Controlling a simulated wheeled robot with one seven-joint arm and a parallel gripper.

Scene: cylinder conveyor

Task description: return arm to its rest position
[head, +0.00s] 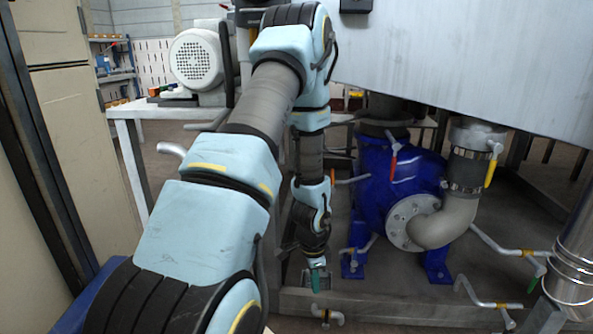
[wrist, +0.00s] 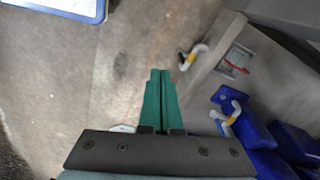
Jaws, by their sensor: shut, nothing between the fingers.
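My arm reaches forward through the middle of the head view and bends down, with its lower end in front of the blue pump. My gripper (head: 317,281) hangs low with its green fingers pointing down, near the front edge of the pump's base. In the wrist view my gripper (wrist: 160,76) shows two green fingers pressed together, with nothing between them. They are above the bare floor, left of the base edge.
The blue pump (head: 375,190) with its grey elbow pipe (head: 445,225) stands right of my arm. A large metal tank (head: 480,60) hangs above it. A table (head: 165,113) carries a white motor (head: 196,60). Valve handles stick out low at the right. A beige cabinet (head: 75,140) stands left.

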